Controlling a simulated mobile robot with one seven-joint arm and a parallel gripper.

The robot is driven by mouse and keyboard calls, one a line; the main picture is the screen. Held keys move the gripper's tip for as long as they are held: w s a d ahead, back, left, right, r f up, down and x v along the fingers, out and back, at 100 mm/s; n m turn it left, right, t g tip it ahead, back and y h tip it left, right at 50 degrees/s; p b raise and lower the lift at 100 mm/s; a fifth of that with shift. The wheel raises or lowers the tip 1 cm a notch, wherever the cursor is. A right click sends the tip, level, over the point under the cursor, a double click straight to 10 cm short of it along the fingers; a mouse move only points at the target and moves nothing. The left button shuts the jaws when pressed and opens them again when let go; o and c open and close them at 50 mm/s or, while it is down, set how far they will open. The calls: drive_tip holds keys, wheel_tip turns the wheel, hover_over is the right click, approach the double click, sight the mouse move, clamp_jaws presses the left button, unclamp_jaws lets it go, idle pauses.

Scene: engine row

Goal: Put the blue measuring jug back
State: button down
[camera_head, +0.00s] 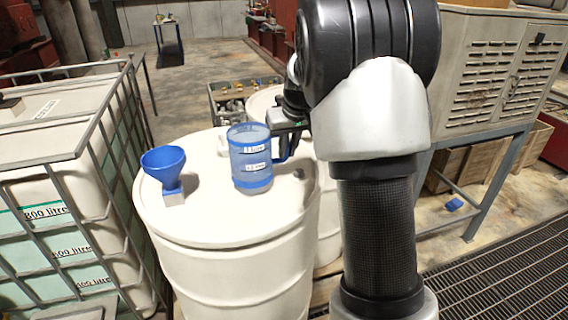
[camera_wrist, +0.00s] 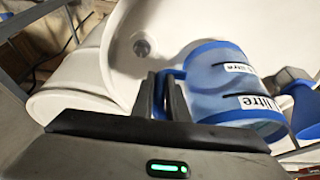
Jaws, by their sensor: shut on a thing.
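The blue measuring jug (camera_head: 251,160) is translucent with white litre labels. It is upright at the white drum's top (camera_head: 215,215); I cannot tell whether its base touches the lid. My gripper (camera_head: 290,132) comes from the right and is shut on the jug's handle. In the wrist view the two fingers of my gripper (camera_wrist: 168,95) close around the blue handle, and the jug (camera_wrist: 228,85) lies to their right. Part of my gripper is hidden behind my arm in the head view.
A blue funnel (camera_head: 164,165) on a small pale block stands left of the jug on the same drum. A caged 800 litre tank (camera_head: 60,215) is at the left. A louvred cabinet (camera_head: 500,80) on a bench is at the right. A second white drum (camera_head: 265,100) stands behind.

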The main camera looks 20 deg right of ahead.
drive_tip(key=shift+f, duration=1.85)
drive_tip(key=shift+f, duration=0.25)
drive_tip(key=c, duration=1.7)
unclamp_jaws()
drive_tip(key=shift+r, duration=0.1)
drive_tip(key=shift+c, duration=0.2)
